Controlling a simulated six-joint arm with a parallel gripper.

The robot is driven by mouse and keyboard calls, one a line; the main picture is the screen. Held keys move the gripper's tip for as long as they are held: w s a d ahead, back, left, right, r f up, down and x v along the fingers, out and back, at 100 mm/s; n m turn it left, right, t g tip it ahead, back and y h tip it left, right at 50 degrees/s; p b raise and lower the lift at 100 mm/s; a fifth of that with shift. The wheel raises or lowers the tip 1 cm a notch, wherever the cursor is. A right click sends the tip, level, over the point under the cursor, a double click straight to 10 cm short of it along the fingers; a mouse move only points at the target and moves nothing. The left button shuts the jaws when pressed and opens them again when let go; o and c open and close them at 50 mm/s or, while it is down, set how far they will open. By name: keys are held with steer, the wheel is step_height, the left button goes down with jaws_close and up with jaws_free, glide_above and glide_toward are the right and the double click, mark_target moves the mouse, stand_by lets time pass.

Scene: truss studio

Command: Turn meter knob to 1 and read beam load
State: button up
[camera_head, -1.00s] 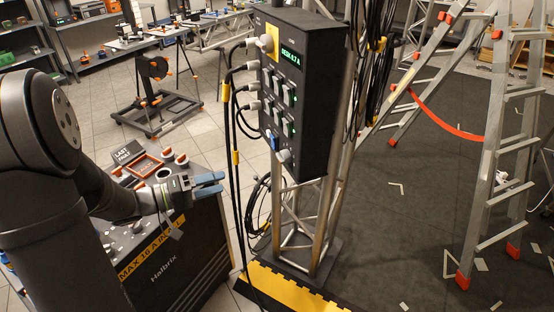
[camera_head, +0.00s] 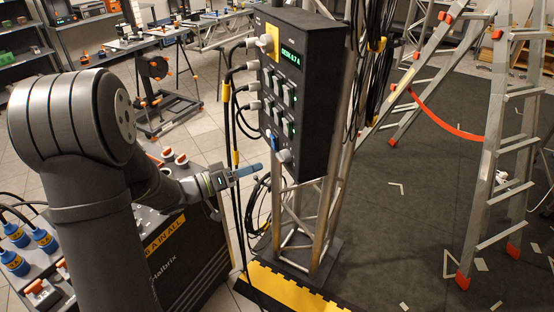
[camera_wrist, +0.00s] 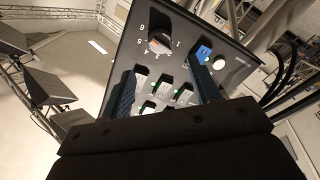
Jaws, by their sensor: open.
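A black meter box (camera_head: 308,105) is fixed to a truss upright in the head view. Its green display (camera_head: 291,58) seems to read DESK and about 0.7 A; the digits are small. A pale round knob (camera_head: 284,156) sits low on the front. In the wrist view the numbered knob (camera_wrist: 160,43) has digits around it, 1 on its right; I cannot tell where its pointer stands. My gripper (camera_head: 251,171) is open, below and left of the knob, apart from it. In the wrist view my gripper (camera_wrist: 160,68) has its fingers spread, with switches between them.
Black cables (camera_head: 235,130) hang just left of the box, close to my gripper. A blue fitting (camera_wrist: 203,52) sits beside the numbered knob. A Halbrix case (camera_head: 195,255) stands below my arm. A ladder (camera_head: 490,150) stands at the right.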

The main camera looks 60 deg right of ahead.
mark_target(285, 157)
steer(key=x, duration=0.9)
steer(key=c, duration=1)
